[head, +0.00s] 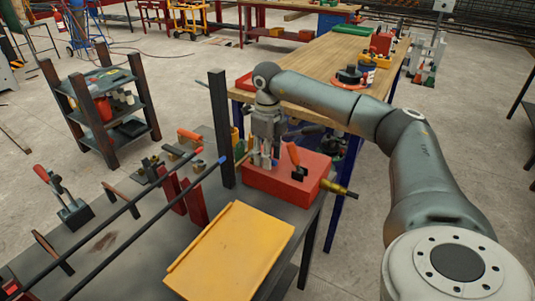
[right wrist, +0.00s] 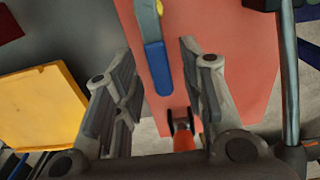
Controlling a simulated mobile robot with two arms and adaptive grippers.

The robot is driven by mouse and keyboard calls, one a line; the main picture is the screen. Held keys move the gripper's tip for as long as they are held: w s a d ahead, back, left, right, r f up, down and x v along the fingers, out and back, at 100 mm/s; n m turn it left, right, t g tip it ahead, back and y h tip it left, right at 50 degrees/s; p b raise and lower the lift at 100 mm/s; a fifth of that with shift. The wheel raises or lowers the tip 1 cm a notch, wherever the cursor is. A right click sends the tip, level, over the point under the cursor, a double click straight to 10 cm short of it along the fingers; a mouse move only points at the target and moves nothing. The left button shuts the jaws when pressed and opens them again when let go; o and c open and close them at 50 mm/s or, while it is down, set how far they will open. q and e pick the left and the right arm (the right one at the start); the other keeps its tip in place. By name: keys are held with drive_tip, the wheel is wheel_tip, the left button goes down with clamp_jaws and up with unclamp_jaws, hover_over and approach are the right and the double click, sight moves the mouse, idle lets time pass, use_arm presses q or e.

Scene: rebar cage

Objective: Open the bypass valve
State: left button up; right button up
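A red box (head: 287,180) sits on the near dark workbench; its red top also fills the middle of the right wrist view (right wrist: 228,50). A red-orange lever handle (head: 293,154) stands up from the box, and a red-orange handle (right wrist: 184,142) shows low in the wrist view. A blue lever handle (right wrist: 157,68) with a yellow end lies between the fingers in the wrist view. My right gripper (head: 263,163) is over the left part of the box, pointing down. Its fingers (right wrist: 157,50) are open, one either side of the blue handle, with gaps. No label marks the bypass valve. My left gripper is out of view.
A yellow tray (head: 232,252) lies in front of the box. A brass fitting (head: 338,188) sticks out at the box's right. A dark post (head: 221,125) stands left of my gripper. Rebar rods (head: 130,245) cross the bench. A wooden table (head: 310,70) is behind.

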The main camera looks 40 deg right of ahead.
clamp_jaws()
